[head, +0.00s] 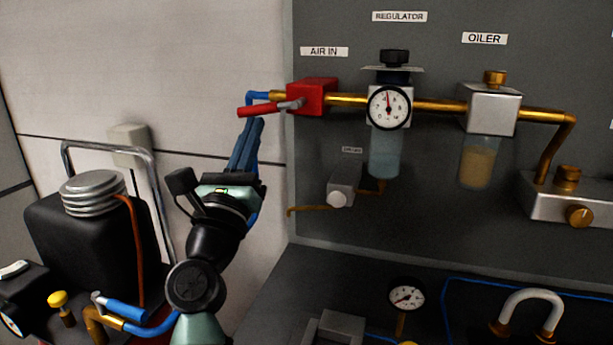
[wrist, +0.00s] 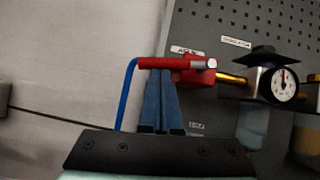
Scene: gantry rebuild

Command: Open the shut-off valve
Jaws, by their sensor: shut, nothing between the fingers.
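The shut-off valve is a red block (head: 318,97) under the AIR IN label, on the dark panel's left part. Its red lever (head: 262,108) extends left from a grey pivot and lies about level in the picture. The lever also shows in the wrist view (wrist: 160,63). My gripper (head: 256,122) is just below the lever, its blue fingers pointing up and together with nothing between them. In the wrist view the fingertips (wrist: 160,72) reach the lever's lower edge; I cannot tell whether they touch it.
A blue hose (head: 252,97) joins the valve from the left. A brass pipe (head: 347,100) runs right to the regulator gauge (head: 389,107) and the oiler (head: 490,108). A drain block (head: 343,184) sits lower. A black tank (head: 85,235) stands at left.

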